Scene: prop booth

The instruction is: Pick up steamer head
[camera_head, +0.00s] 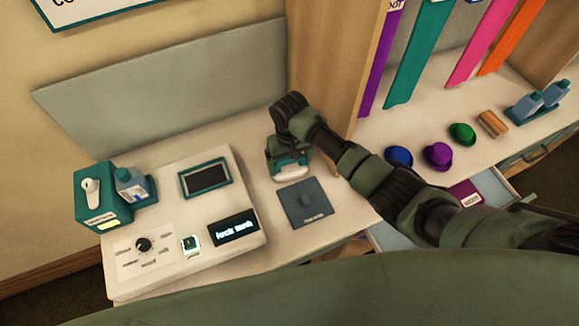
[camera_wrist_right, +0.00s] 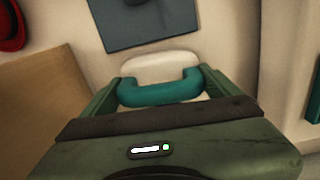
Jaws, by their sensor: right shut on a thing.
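The steamer head (camera_head: 293,173), a white rounded block with a teal handle, is at the right end of the white counter, under my right gripper (camera_head: 288,155). In the right wrist view its teal handle (camera_wrist_right: 160,92) lies between the two fingers, with the white part (camera_wrist_right: 158,65) beyond it. My right gripper is shut on the handle. I cannot tell whether the steamer head touches the counter. My left gripper is not in view.
A dark square pad (camera_head: 304,214) lies just in front. A wooden partition (camera_head: 322,70) rises close behind; small hats (camera_head: 437,155) sit right.

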